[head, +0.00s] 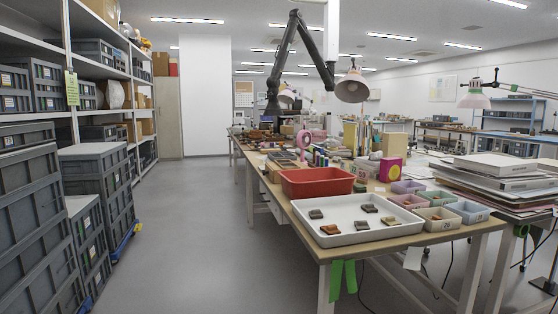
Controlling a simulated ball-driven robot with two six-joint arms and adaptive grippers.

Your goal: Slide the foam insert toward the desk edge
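I cannot make out a foam insert for certain in the head view. The desk (437,236) runs away from me on the right, its near edge toward me. A white shallow tray (352,238) lies near that edge, with several small dark and brown sherds (330,229) spread apart in it. Neither of my grippers shows in the view.
A red bin (317,181) stands behind the tray. Several small pastel boxes (437,218) stand right of it. Green tape strips (343,280) hang from the near edge. Stacked grey crates (97,185) and shelves line the left; the floor (200,230) between is clear.

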